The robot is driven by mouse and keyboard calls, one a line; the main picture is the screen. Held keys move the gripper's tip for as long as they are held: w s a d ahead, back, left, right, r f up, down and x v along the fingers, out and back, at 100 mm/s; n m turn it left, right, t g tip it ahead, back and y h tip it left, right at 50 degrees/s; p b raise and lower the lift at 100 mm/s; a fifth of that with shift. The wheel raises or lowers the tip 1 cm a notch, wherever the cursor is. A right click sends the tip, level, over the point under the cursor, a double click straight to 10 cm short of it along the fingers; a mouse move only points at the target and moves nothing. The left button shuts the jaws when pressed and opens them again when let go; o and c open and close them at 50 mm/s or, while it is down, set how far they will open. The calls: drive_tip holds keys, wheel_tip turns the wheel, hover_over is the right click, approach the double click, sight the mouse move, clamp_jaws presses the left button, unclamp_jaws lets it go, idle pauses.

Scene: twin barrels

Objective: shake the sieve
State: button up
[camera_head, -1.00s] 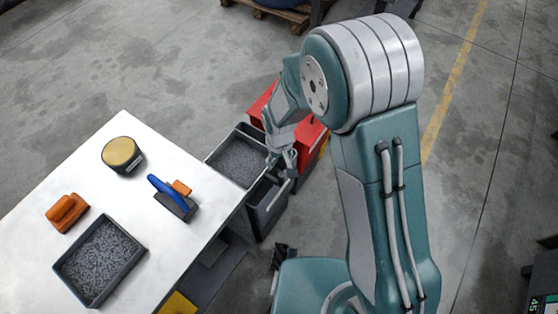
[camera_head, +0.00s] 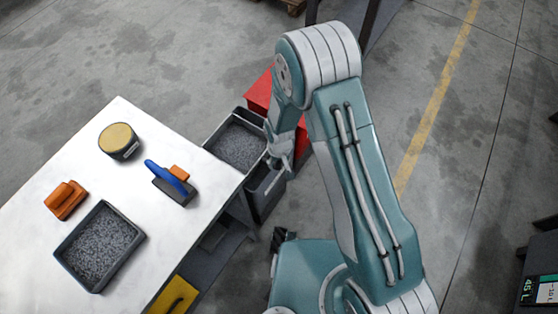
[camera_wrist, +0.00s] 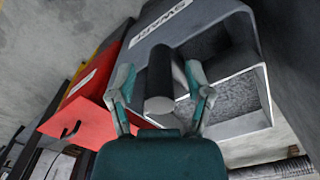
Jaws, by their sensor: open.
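A grey rectangular box (camera_head: 238,146) with a speckled surface inside sits just past the table's right edge and looks like the sieve. I cannot tell whether the speckle is mesh or loose grit. The wrist view shows its grey wall and rim (camera_wrist: 258,98). A dark round handle (camera_wrist: 159,84) sticks out from it toward me. My gripper (camera_wrist: 160,77) is open, with one finger on each side of the handle. No clear contact with it shows. In the head view my gripper (camera_head: 279,160) is at the box's right side, and the handle is hard to make out.
A dark grey bin (camera_head: 264,198) stands below the box. A red container (camera_head: 260,92) is close behind. The white table (camera_head: 150,215) at left holds a speckled grey tray (camera_head: 128,258), a blue-handled brush (camera_head: 170,178), an orange block (camera_head: 65,199) and a round tin (camera_head: 119,141).

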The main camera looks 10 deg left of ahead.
clamp_jaws()
drive_tip(key=w+d, duration=0.2)
drive_tip(key=w, duration=0.4)
drive_tip(key=shift+d, duration=0.15)
unclamp_jaws()
drive_tip(key=shift+d, duration=0.1)
wheel_tip(320, 180, up, 12)
idle(0.6)
